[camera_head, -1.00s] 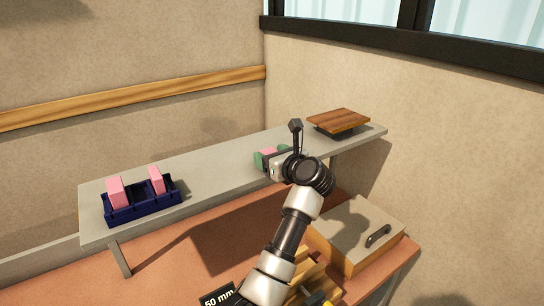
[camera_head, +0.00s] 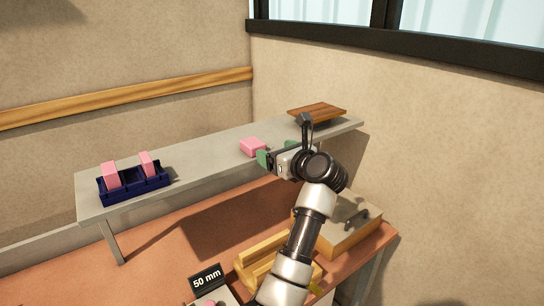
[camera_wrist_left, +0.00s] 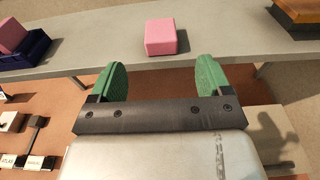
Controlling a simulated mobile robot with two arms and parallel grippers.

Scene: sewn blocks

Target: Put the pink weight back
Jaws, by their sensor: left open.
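A pink block (camera_head: 253,147), the pink weight, lies on the grey shelf (camera_head: 205,162), right of the shelf's middle. My left gripper (camera_head: 271,158) is open and empty, with green finger pads, just in front of the block. In the left wrist view the block (camera_wrist_left: 160,37) sits beyond and between the two fingertips, apart from both. A dark blue rack (camera_head: 134,190) at the shelf's left end holds two upright pink blocks (camera_head: 111,175). Part of the rack shows at the left edge of the wrist view (camera_wrist_left: 25,55). My right gripper is not in view.
A wooden board on a dark base (camera_head: 317,112) stands at the shelf's right end. Below, the red-brown bench holds a handled box (camera_head: 335,225), a yellow wooden stand (camera_head: 262,262) and a "50 mm" sign (camera_head: 206,278). The shelf between rack and block is clear.

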